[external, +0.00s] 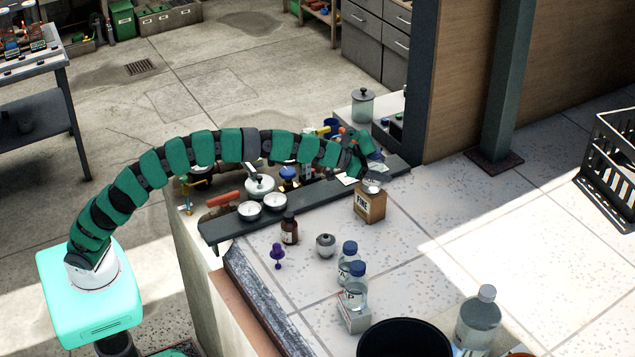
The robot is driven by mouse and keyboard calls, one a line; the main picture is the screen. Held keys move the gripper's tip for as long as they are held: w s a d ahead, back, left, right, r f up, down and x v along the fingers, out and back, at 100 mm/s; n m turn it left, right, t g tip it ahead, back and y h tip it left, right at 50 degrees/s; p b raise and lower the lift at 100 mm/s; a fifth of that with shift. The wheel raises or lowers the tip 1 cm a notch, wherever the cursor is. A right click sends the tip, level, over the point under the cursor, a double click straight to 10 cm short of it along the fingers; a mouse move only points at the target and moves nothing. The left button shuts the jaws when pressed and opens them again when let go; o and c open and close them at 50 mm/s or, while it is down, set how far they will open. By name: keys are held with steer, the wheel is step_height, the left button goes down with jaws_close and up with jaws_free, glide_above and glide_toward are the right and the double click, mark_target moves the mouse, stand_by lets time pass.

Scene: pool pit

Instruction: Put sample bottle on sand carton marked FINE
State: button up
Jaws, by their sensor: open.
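The sand carton marked FINE (370,207) is a small brown box standing on the pale speckled tiles beside the dark shelf. A small silvery round thing (372,187) shows at its top; I cannot tell what it is. My gripper (364,166) is open just above and behind the carton, its fingers partly hidden and too small to make out well. Two clear bottles with blue caps stand in front: one (346,262) behind, and one (356,288) at a pale carton (354,317). A brown bottle (289,230) stands further left. Which is the sample bottle I cannot tell.
A grey round pot (326,245) and a purple item (277,255) stand on the tiles. A large bottle (479,318) and black bucket (404,340) are in front.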

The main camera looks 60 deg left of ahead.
steer(key=shift+s+a+r, duration=0.15)
steer(key=shift+s+a, duration=0.05)
steer(key=shift+s, duration=0.2)
steer(key=v, duration=1.1)
steer(key=shift+r, duration=0.1)
